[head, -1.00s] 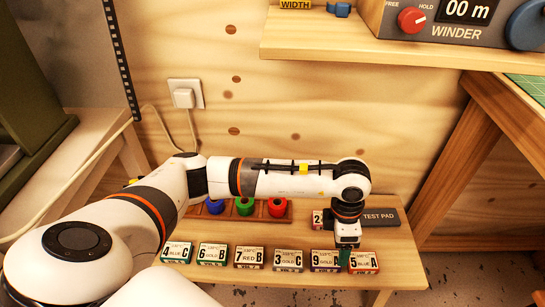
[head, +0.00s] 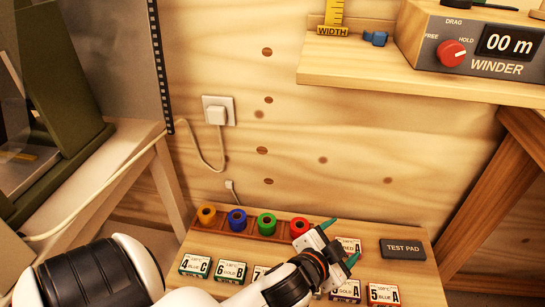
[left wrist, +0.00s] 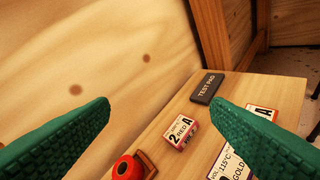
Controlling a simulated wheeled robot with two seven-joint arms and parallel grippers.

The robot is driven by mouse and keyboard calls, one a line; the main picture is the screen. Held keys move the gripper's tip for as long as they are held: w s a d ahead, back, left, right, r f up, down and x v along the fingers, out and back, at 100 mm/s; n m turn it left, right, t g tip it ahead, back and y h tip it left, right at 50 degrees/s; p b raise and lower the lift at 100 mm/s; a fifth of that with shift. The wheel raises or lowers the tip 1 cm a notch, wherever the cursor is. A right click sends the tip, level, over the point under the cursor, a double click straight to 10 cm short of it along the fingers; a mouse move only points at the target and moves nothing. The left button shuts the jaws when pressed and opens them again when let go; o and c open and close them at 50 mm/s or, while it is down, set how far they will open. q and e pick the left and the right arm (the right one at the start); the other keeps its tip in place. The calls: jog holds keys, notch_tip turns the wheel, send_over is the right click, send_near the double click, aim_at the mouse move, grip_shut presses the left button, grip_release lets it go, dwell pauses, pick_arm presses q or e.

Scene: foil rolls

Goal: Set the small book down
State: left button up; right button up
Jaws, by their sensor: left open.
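No item is plainly marked as a small book; the nearest match is the small labelled blocks. The block marked 2 RED A (head: 352,244) lies left of the test pad (head: 403,249), partly behind my left gripper; it also shows in the left wrist view (left wrist: 182,129). The block 5 A (head: 383,294) stands at the right end of the front row. My left gripper (head: 341,241) is open, green fingers apart, with nothing between them, above the bench near the 2 RED A block. In the left wrist view both fingers (left wrist: 160,135) frame clear space. My right gripper is out of view.
Several blocks, such as 4 C (head: 195,265) and 6 B (head: 231,271), form the front row; my arm hides some. A rack behind holds coloured rolls, including the red roll (head: 299,226). The winder (head: 470,45) sits on a shelf (head: 410,82) above.

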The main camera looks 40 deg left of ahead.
pick_arm(q)
jog(key=s+a+f+n+g, duration=0.1)
jog(key=s+f+g, duration=0.4)
jog(key=s, duration=0.3)
jog(key=s+a+f+n+g, duration=0.2)
jog(key=s+f+g, duration=0.3)
jog(key=s, duration=0.4)
jog(key=shift+s+f, duration=0.3)
jog(key=shift+f, duration=0.5)
